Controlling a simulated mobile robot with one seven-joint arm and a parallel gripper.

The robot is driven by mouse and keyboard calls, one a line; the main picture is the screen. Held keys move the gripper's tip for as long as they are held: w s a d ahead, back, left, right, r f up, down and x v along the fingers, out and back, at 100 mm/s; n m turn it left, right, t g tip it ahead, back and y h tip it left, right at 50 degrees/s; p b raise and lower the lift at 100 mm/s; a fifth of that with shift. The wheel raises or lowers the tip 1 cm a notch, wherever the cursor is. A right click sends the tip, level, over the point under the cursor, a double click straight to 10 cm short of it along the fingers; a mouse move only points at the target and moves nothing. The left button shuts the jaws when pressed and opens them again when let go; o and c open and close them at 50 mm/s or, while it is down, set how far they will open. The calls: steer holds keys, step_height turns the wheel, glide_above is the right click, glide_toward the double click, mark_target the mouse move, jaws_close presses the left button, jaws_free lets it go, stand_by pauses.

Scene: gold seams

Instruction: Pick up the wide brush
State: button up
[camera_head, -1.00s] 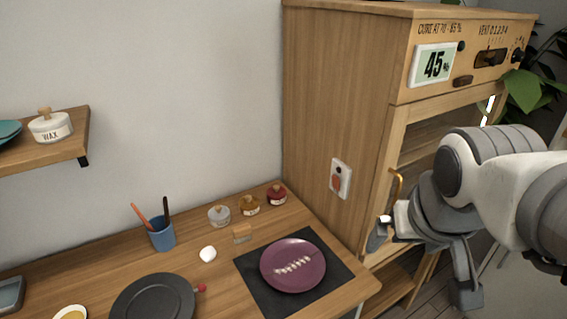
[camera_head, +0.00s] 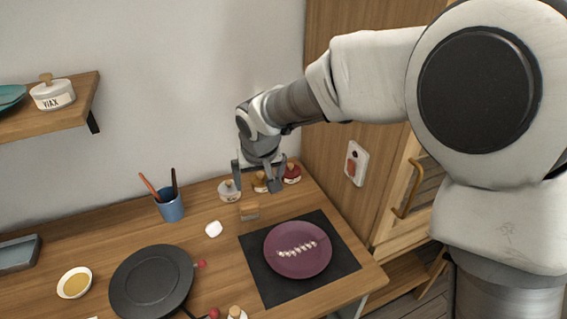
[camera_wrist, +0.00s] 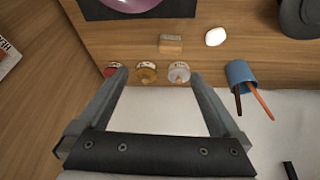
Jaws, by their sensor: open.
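A blue cup (camera_head: 170,207) stands on the table near the wall and holds two slim handles, one orange-red (camera_head: 149,187) and one dark (camera_head: 174,182). Their lower ends are hidden in the cup, so I cannot tell which, if either, is the wide brush. In the wrist view the cup (camera_wrist: 241,75) is at the right, with both handles pointing down the picture. My gripper (camera_head: 257,188) is open and empty, over the small lidded jars and to the right of the cup. The wrist view shows the jars between and beyond its spread fingers (camera_wrist: 156,76).
Three jars, clear (camera_head: 229,192), amber (camera_head: 260,183) and red (camera_head: 291,174), stand by the wall. A small wooden block (camera_head: 249,211), a white lump (camera_head: 214,229), a purple plate (camera_head: 280,256) on a dark mat and a black round plate (camera_head: 150,285) lie in front. A tall wooden cabinet (camera_head: 335,110) stands right.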

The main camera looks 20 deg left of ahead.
mark_target(250, 207)
steer(key=a+x, duration=0.1)
steer(key=x, duration=0.3)
steer(key=s+x, duration=0.1)
steer(key=x, duration=0.3)
steer(key=a+x, duration=0.1)
steer(key=x, duration=0.4)
steer(key=shift+s+a, duration=0.1)
steer(key=shift+a, duration=0.25)
steer(key=shift+d+x, duration=0.15)
steer(key=shift+x, duration=1.05)
steer(key=shift+d+x, duration=0.15)
steer(key=shift+x, duration=1.85)
steer(key=c, duration=1.4)
steer(key=shift+o, duration=0.2)
steer(key=shift+r, duration=0.1)
